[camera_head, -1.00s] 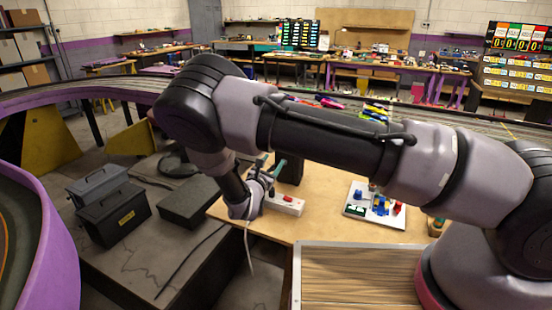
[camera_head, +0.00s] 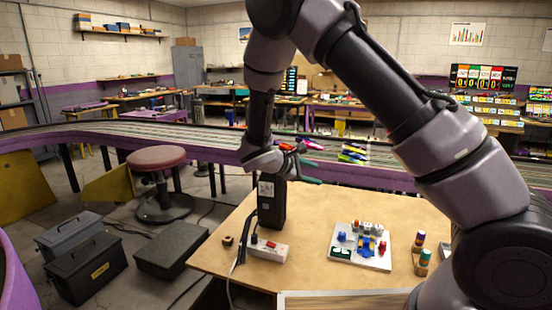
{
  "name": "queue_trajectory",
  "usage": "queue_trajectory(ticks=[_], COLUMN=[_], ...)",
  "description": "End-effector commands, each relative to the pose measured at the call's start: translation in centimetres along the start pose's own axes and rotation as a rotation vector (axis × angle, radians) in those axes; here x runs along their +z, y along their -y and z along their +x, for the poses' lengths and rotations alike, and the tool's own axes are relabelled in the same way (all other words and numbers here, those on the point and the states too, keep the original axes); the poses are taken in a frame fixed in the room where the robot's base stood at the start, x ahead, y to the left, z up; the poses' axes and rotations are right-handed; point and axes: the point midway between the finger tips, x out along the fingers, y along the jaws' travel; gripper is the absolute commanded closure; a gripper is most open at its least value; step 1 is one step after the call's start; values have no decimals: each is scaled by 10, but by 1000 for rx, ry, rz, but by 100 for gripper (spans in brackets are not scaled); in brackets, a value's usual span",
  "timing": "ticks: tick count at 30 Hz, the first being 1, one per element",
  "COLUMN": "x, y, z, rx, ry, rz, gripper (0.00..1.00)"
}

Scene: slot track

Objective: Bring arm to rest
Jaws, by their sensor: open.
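My arm is raised and bent across the upper right of the head view. My gripper (camera_head: 302,165) hangs over the far left part of the wooden worktable (camera_head: 318,215), with its fingers spread. It shows just above and beside the top of an upright black box (camera_head: 272,208), and I cannot tell the exact gap. I see nothing held between the fingers. The wrist hides part of the track behind it.
A power strip (camera_head: 268,251) with cables, a small brown block (camera_head: 228,241), a white board with coloured parts (camera_head: 360,262) and two small bottles (camera_head: 419,239) are on the table. The slot track (camera_head: 205,137) with cars (camera_head: 352,154) runs behind. A stool (camera_head: 158,157) stands left.

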Motion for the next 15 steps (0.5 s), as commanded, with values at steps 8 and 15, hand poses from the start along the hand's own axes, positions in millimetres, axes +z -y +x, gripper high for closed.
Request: queue_trajectory(ticks=[8,15], x=[118,201], y=[3,12], z=[2,-21], rx=[-421,-706], ry=[-63,-144], rz=[443,826], gripper=[41,41])
